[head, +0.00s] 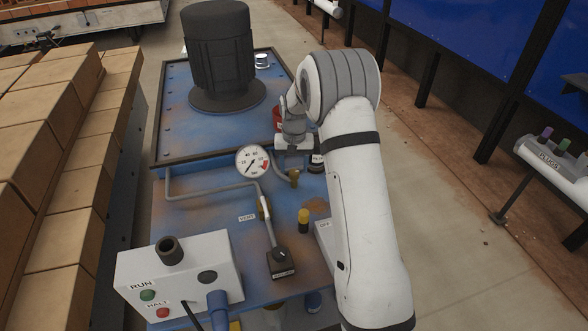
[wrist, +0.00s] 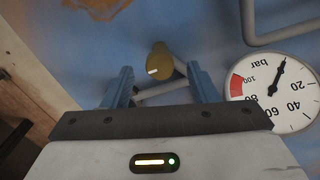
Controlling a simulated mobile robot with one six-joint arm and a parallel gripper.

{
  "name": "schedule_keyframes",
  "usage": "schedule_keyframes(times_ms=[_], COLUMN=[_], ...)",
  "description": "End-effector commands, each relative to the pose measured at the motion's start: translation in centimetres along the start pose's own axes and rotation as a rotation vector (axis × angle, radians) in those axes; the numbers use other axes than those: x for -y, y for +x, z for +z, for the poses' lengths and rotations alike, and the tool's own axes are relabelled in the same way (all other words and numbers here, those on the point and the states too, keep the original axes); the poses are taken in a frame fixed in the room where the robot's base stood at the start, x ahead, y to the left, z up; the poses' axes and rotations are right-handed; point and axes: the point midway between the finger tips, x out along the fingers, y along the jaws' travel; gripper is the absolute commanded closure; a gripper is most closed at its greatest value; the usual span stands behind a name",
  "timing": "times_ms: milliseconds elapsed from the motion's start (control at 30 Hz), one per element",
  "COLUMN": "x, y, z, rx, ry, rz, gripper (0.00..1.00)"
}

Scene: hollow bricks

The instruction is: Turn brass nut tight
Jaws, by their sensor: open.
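A brass fitting that looks like the brass nut (wrist: 160,60) shows in the wrist view just past the fingertips, with a pale mark on its face. In the head view the brass nut (head: 294,176) stands on the blue worn panel, right of the gauge. My gripper (wrist: 160,76) is open, its two blue fingers apart, with the nut lying between their lines and nothing held. In the head view my gripper (head: 294,150) hangs just behind and above the nut. I cannot tell whether the fingers touch it.
A pressure gauge (head: 253,161) stands close left of the nut, with a grey pipe (head: 205,192). A lever (head: 268,225), a yellow-and-black cap (head: 304,220) and a RUN/HALT box (head: 190,275) are nearer. A black motor (head: 218,50) stands behind.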

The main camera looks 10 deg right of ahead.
Motion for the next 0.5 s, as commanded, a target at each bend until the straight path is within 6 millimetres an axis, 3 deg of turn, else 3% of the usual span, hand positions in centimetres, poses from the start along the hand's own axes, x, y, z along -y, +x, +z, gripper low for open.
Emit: schedule_keyframes(times_ms=[200, 500], x=[0.0, 0.0], y=[-3.9, -5.4], z=[-0.1, 0.0], rx=[-0.004, -0.001], ry=[0.0, 0.0], rz=[-0.001, 0.0], gripper=[0.47, 0.47])
